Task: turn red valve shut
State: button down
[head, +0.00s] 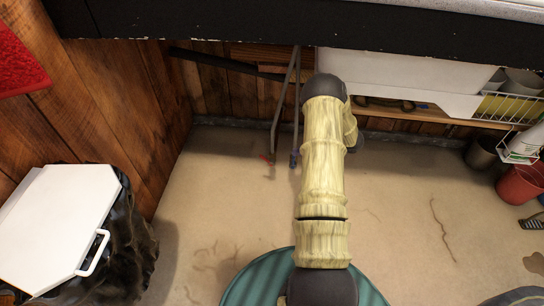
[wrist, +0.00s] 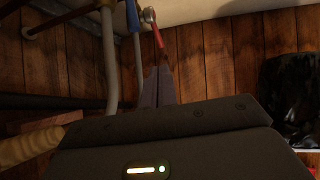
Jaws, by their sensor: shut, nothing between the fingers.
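The red valve handle (wrist: 158,38) shows near the top middle of the wrist view, hanging from a round metal fitting (wrist: 149,15). It is a small red spot low on the left pipe in the head view (head: 265,158). A blue handle (wrist: 133,16) is just left of it in the wrist view, and low on the right pipe in the head view (head: 293,159). My gripper (wrist: 157,70) is shut and empty, its fingertips pointing toward the red handle. Whether they touch it I cannot tell. My arm hides the gripper in the head view.
Grey pipes (head: 283,105) come down beside the plank wall (head: 110,90). A white basin (head: 395,78) is right of my arm. A white-lidded bin (head: 55,225) stands at lower left, and a red bucket (head: 521,186) at right. The floor (head: 215,190) beneath the pipes is clear.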

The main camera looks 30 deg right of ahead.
jog(key=f, duration=0.1)
jog(key=b, duration=0.7)
send_near(265, 159)
jog(key=x, duration=0.5)
jog(key=shift+w+a+f+b, duration=0.35)
jog(key=shift+w+a+b, duration=0.2)
jog(key=shift+w+b, duration=0.1)
jog(key=shift+d+r+p, duration=0.1)
jog(key=shift+d+p, duration=0.05)
jog(key=shift+p, duration=0.15)
